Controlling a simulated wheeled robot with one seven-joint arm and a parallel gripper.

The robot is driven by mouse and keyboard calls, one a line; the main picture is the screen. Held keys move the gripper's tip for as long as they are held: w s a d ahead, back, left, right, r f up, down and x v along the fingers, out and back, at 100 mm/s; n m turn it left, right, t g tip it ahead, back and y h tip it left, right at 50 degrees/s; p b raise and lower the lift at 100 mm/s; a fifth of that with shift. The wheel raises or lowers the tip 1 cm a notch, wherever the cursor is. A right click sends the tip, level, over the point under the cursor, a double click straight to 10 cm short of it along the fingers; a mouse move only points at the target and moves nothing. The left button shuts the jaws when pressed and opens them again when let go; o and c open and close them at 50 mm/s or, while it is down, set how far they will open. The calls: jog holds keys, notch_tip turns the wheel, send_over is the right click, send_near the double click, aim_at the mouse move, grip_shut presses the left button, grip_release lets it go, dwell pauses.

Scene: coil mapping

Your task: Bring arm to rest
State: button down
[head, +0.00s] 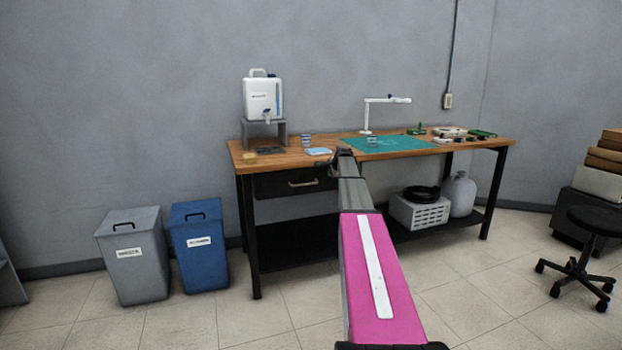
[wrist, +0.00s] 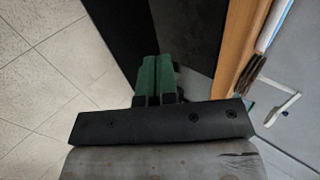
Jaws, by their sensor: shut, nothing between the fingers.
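My gripper (wrist: 157,80) shows in the wrist view as two green fingers side by side, shut with nothing between them. In the head view my pink and grey arm reaches forward from the bottom toward the front edge of the wooden workbench (head: 288,158). The arm's far end is at the bench's front edge, and the fingers cannot be made out there. In the wrist view the bench's wooden edge (wrist: 240,45) is to the right of the fingers, apart from them in the picture.
On the bench are a white dispenser (head: 262,97) on a stand, a green mat (head: 395,146) and a white lamp (head: 385,100). A dark drawer (head: 285,182) is under the top. Grey (head: 133,262) and blue (head: 199,250) bins stand left, a black stool (head: 590,222) right. The floor in front is clear.

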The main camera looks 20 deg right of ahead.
jog(key=s+a+f+n+g, duration=0.2)
jog(key=s+a+f+n, duration=0.2)
jog(key=s+a+f, duration=0.65)
jog(key=s+a+f+n+g, duration=0.3)
jog(key=s+a+f+n, duration=0.3)
jog(key=s+a, duration=0.6)
jog(key=s+a+f+n+g, duration=0.1)
jog(key=s+a+f+n, duration=0.1)
jog(key=s, duration=0.8)
jog(key=s+a+f+n+g, duration=0.2)
jog(key=s+a, duration=0.3)
jog(key=s, duration=0.5)
jog(key=s+a+f+n+g, duration=0.1)
jog(key=s+a+f+n, duration=0.2)
jog(key=s, duration=0.7)
jog(key=shift+a+f+n, duration=0.3)
jog(key=shift+a+f, duration=0.05)
jog(key=shift+f, duration=0.5)
